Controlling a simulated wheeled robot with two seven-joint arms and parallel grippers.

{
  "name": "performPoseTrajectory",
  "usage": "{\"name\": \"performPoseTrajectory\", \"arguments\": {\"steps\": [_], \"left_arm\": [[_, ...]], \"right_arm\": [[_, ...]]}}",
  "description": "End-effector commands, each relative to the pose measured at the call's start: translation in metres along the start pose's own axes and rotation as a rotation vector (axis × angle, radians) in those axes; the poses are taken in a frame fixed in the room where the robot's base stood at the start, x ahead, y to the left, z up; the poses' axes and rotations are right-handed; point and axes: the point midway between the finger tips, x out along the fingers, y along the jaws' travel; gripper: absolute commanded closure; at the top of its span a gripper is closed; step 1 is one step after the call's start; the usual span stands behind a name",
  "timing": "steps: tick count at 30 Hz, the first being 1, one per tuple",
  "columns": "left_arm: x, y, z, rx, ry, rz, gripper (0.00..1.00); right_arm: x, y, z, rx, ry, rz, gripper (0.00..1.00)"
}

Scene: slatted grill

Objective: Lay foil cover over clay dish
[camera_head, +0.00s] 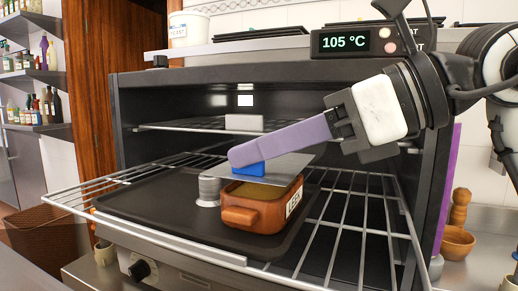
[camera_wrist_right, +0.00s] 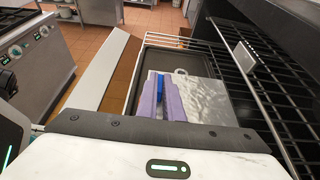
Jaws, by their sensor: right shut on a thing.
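The clay dish (camera_head: 255,216) is an orange-brown box with side handles and a white label, standing on the dark tray (camera_head: 150,205). The foil cover (camera_head: 288,168) is a thin flat grey sheet with a blue grip (camera_head: 249,169). My right gripper (camera_head: 236,158), with purple fingers, is shut on the blue grip. The sheet is over the dish's back part, and the front of the dish's inside still shows. I cannot tell whether they touch. In the right wrist view the sheet (camera_wrist_right: 205,98) hides the dish. My left gripper is not in view.
A pale ribbed cylinder (camera_head: 208,190) stands on the tray just left of the dish. The wire rack (camera_head: 345,225) extends out of the oven. A grey block (camera_head: 244,122) sits on the upper rack behind. The tray's left part is clear.

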Motion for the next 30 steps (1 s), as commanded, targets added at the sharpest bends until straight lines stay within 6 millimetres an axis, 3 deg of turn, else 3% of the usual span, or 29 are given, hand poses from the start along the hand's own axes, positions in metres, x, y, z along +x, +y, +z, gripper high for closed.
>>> {"name": "performPoseTrajectory", "arguments": {"steps": [29,30], "left_arm": [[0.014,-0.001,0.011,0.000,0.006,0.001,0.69],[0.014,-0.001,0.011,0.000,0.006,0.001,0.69]], "right_arm": [[0.009,0.000,-0.022,0.000,0.000,0.001,1.00],[0.009,0.000,-0.021,0.000,0.000,0.001,0.88]]}}
